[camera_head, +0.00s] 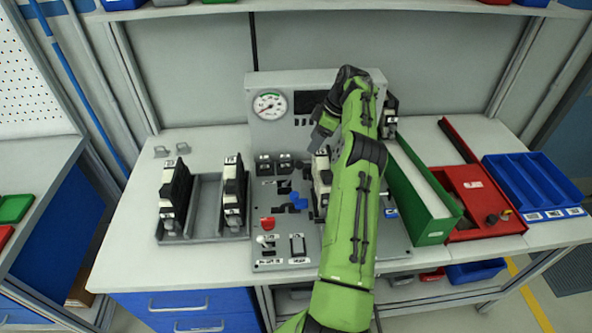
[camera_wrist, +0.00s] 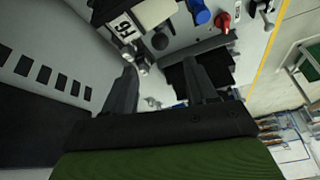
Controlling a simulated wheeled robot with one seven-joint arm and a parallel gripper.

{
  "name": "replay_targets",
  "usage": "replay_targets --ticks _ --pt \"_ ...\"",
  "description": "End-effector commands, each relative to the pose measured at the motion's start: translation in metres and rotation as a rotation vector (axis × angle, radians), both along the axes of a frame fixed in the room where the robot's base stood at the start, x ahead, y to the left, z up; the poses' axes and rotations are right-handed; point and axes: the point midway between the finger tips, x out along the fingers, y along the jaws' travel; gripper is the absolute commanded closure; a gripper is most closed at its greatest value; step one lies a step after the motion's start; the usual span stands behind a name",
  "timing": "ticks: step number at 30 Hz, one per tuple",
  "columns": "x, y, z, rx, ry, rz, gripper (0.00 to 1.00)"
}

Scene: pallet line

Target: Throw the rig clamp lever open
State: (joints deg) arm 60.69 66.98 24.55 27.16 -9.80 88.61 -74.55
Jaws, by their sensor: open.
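The grey test rig (camera_head: 257,135) stands mid-bench with a gauge, switches and knobs. A black-and-white module (camera_head: 320,175) sits on it, partly hidden by my green arm; its label reads 16 in the wrist view (camera_wrist: 122,28). A small metallic fitting (camera_wrist: 142,64) lies beside the module, near my left finger; I cannot tell if it is the clamp lever. A blue handle (camera_head: 298,202) and a red knob (camera_head: 267,223) are on the rig's front. My gripper (camera_wrist: 162,78) is open and empty, with its fingers apart above the rig; in the head view its fingertips are hard to make out.
A grey rack (camera_head: 205,208) with two modules stands left of the rig. A green bin (camera_head: 436,228), a red tray (camera_head: 487,226) and a blue tray (camera_head: 535,188) stand on the right. The bench's left end is mostly clear.

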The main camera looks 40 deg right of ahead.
Motion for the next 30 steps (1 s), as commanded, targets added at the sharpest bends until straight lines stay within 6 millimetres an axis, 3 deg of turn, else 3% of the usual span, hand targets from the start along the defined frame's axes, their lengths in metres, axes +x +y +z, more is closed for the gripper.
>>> replay_targets --ticks 1,13,18,25,30 --pt "0.003 0.004 -0.022 0.004 0.005 0.002 0.43" --pt "0.030 0.028 -0.102 0.003 0.005 0.000 0.43" --pt "0.035 0.031 -0.114 0.000 0.002 0.000 0.43" --pt "0.035 0.032 -0.114 0.000 0.002 0.000 0.43" --pt "0.035 0.031 -0.114 0.000 0.002 0.000 0.69"
